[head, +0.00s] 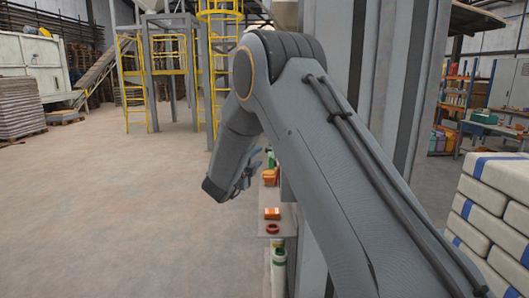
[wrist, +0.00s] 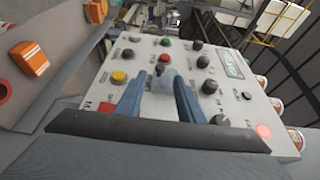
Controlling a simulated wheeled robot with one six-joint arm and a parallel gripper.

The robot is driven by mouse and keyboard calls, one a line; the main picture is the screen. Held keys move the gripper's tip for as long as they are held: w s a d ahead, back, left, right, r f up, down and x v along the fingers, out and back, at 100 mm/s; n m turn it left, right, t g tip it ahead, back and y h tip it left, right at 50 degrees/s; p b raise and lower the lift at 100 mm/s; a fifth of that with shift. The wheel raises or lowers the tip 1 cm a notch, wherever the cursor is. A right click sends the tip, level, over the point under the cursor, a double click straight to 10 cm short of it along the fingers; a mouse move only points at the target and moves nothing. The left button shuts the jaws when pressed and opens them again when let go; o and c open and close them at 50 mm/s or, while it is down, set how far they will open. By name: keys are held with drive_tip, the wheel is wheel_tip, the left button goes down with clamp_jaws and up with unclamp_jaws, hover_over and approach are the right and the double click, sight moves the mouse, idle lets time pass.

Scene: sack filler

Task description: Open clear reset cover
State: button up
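A light grey control panel (wrist: 222,128) with several buttons and knobs fills the middle of the wrist view. My gripper (wrist: 160,84) is over the panel, its two blue fingers apart with a gap between them. A red button and a small dark lever-like part (wrist: 158,70) show just beyond and between the fingertips. I cannot clearly make out the clear reset cover; a pale patch between the fingers is too small to tell. Whether the fingers touch anything is unclear. In the head view my gripper (head: 246,176) is small, and my arm hides the panel.
In the head view, a narrow shelf (head: 287,217) holds orange and red items. Stacked sacks (head: 498,195) stand at right.

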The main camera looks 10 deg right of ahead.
drive_tip(key=p+x, duration=0.2)
drive_tip(key=x, duration=0.5)
drive_tip(key=shift+d, duration=0.15)
drive_tip(key=shift+w, duration=0.1)
clamp_jaws()
